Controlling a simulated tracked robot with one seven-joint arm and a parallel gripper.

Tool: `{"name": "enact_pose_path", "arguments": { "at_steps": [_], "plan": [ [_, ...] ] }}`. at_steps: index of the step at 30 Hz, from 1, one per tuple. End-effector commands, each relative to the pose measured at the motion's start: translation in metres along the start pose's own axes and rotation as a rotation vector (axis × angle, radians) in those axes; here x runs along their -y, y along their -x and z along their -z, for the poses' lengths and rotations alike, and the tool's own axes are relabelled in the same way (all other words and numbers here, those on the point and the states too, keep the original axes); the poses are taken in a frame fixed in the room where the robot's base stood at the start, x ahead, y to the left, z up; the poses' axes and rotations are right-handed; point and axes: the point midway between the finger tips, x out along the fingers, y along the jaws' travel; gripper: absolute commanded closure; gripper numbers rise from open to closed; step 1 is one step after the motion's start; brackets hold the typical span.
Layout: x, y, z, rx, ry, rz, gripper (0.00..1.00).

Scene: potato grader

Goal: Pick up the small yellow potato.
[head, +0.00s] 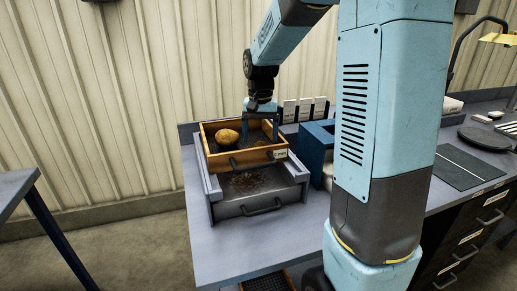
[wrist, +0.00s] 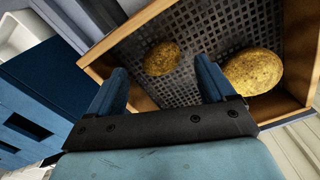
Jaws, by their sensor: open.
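The small yellow potato (wrist: 162,58) lies on the mesh floor of a wooden sieve tray (wrist: 110,60). In the wrist view it shows beyond and between my fingertips. A larger yellow potato (wrist: 252,72) lies in the same tray to the right, near the corner. My gripper (wrist: 160,80) is open and empty, with blue fingers pointing at the tray floor. In the head view the larger potato (head: 228,136) lies left in the tray (head: 222,163), and my gripper (head: 262,118) is over the tray's right side. The small potato cannot be made out in the head view.
The tray sits on a grey box (head: 228,210) with dirt in it, on a grey workbench (head: 215,252). A blue box-like frame (head: 318,140) stands close to the right of the tray. White cards (head: 305,108) stand behind. The wooden tray walls surround the potatoes.

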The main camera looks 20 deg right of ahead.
Motion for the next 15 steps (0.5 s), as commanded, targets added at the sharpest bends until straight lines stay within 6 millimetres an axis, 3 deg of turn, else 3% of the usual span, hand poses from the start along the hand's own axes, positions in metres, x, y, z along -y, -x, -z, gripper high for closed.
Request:
{"name": "enact_pose_path", "arguments": {
  "at_steps": [6,15],
  "plan": [
    [0.001,-0.027,0.0,0.002,0.0,-0.001,0.17],
    [0.001,-0.031,0.0,-0.001,0.0,0.0,0.17]
  ]
}}
